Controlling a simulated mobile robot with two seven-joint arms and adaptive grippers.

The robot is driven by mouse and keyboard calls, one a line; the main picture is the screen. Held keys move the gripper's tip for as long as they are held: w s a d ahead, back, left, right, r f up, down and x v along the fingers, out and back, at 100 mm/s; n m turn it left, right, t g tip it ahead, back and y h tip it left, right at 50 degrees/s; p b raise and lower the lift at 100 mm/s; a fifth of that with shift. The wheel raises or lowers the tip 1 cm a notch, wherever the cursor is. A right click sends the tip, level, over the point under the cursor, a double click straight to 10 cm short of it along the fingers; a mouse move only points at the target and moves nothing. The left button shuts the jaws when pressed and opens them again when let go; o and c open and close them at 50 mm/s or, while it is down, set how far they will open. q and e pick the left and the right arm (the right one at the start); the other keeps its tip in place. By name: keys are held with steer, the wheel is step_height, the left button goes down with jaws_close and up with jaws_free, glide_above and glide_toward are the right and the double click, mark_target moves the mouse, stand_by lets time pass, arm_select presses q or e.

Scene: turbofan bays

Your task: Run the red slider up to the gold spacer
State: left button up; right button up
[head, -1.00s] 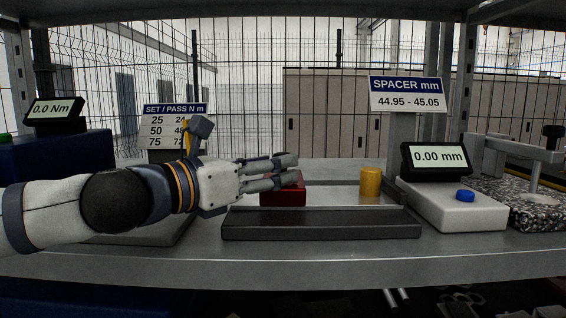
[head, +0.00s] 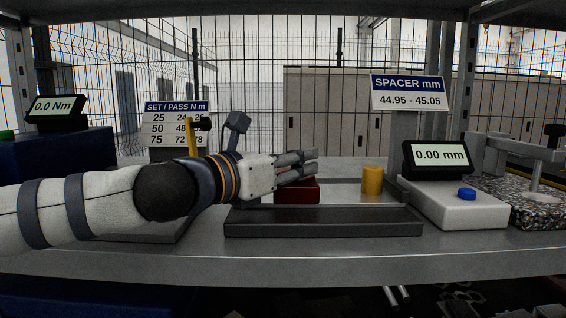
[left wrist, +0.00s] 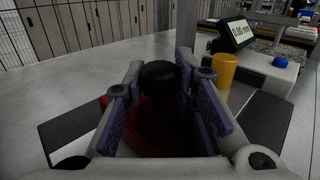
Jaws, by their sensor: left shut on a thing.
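The red slider (head: 299,193) sits behind a dark rail, left of the gold spacer (head: 372,180) with a clear gap between them. My left gripper (head: 306,165) is over the slider. In the left wrist view my left gripper (left wrist: 167,85) is shut on the slider's black knob (left wrist: 160,72), between purple pads. The slider's red body (left wrist: 150,132) shows dimly below the knob, partly hidden by the fingers. The gold spacer (left wrist: 226,72) stands upright beyond the right finger. My right gripper is not in view.
The dark rail (head: 325,222) runs along the front. Right of the spacer is a white gauge base (head: 450,205) with a blue button (head: 467,194) and a display (head: 437,158) reading 0.00 mm. A spacer sign (head: 408,92) stands behind.

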arm_select(q)
steer(key=d, duration=0.5)
steer(key=shift+d+f, duration=0.1)
steer(key=shift+d, duration=0.3)
steer(key=shift+c, duration=0.2)
steer(key=shift+a, duration=0.1)
steer(key=o, duration=1.1)
steer(key=shift+c, duration=0.2)
steer(key=shift+s+a, duration=0.1)
steer(key=shift+a, duration=0.05)
steer(key=v, duration=1.1)
steer(key=shift+s+a, duration=0.25)
steer(key=shift+s, duration=0.05)
